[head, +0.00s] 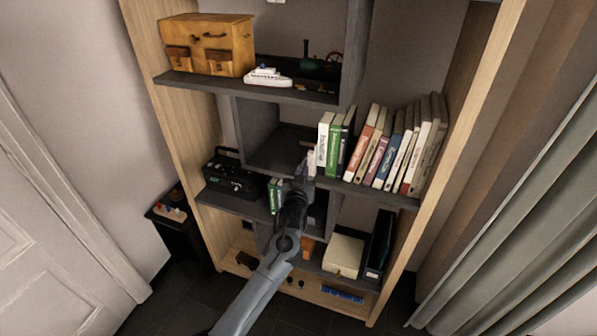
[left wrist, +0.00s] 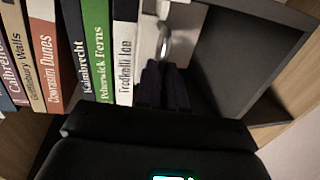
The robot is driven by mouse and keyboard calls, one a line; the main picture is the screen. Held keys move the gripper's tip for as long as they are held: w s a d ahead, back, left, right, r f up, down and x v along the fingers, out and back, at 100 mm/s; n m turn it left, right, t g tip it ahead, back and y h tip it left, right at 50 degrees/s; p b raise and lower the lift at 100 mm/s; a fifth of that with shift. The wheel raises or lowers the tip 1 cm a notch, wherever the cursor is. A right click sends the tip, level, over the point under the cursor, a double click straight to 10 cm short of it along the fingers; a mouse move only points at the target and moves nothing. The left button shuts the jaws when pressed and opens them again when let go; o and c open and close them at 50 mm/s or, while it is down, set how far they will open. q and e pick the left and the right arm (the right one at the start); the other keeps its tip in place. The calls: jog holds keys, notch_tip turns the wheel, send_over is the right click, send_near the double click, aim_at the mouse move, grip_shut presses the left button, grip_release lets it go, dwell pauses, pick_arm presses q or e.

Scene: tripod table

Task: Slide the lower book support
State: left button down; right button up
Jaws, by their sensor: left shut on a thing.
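The book support (head: 311,160) is a small pale piece at the left end of the book row on the middle shelf. In the left wrist view the book support (left wrist: 150,30) shows as a white upright with a shiny metal curve, next to the white end book (left wrist: 125,50). My left gripper (head: 304,171) is at the shelf's front edge, its dark fingers (left wrist: 163,88) shut on the support. The fingers hide the support's lower part. My right gripper is not in view.
The row of books (head: 370,148) stands right of the support, the right ones leaning. The open cubby (head: 275,155) to its left is empty where visible. A black radio (head: 232,180) and green books (head: 274,196) are lower left. Above is a shelf with a toy ship (head: 267,77).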

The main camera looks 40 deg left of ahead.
pick_arm(q)
jog(key=c, duration=1.2)
grip_release()
jog(key=shift+d, duration=0.15)
jog(key=shift+p+v, duration=0.4)
jog(key=shift+v, duration=4.95)
